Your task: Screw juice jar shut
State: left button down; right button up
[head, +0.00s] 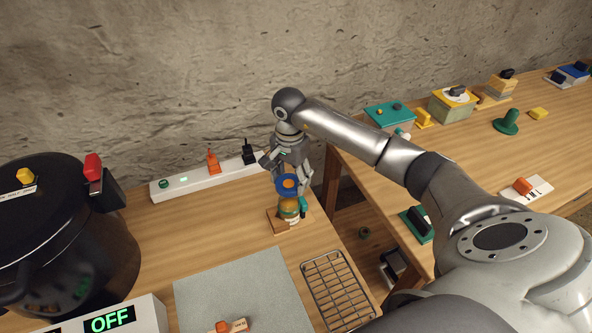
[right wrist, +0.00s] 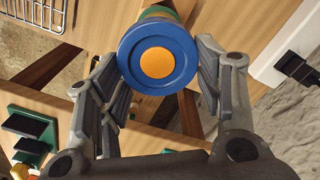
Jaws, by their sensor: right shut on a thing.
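The juice jar (head: 289,210), with orange contents and a green band, stands upright on a small wooden base (head: 276,222) near the table's right edge. A blue lid with an orange centre (head: 288,184) is at the jar's mouth; it also shows face-on in the right wrist view (right wrist: 131,70). I cannot tell how tightly the lid sits. My right gripper (head: 288,182) comes down from above, shut on the lid with a finger on either side. The wrist view mostly hides the jar behind the lid. My left gripper is not in view.
A white power strip (head: 196,181) with coloured plugs lies along the wall. A large black pot (head: 75,235) stands at left. A wire rack (head: 337,290) and a grey mat (head: 245,285) lie in front. A second table (head: 465,160) with small boxes is beyond a gap.

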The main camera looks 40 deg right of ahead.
jog(key=shift+w+d, duration=0.1)
jog(key=shift+w, duration=0.05)
jog(key=shift+f, duration=0.2)
jog(key=shift+a+f+b, duration=0.2)
jog(key=shift+f+b, duration=0.15)
jog(key=shift+b, duration=0.05)
jog(key=shift+s+f, duration=0.2)
jog(key=shift+f, duration=0.15)
notch_tip(320, 180, down, 2)
jog(key=shift+w+d+f+b, duration=0.1)
jog(key=shift+w+b, duration=0.05)
jog(key=shift+b, duration=0.5)
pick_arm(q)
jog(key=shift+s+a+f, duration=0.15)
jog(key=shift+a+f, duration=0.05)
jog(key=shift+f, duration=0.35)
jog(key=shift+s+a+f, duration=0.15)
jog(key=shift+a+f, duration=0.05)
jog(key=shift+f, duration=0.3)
pick_arm(e)
jog(key=shift+f, duration=0.1)
pick_arm(q)
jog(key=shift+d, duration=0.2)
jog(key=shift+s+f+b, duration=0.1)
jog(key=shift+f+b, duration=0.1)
jog(key=shift+b, duration=0.1)
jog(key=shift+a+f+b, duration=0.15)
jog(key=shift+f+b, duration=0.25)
pick_arm(e)
jog(key=shift+f, duration=0.2)
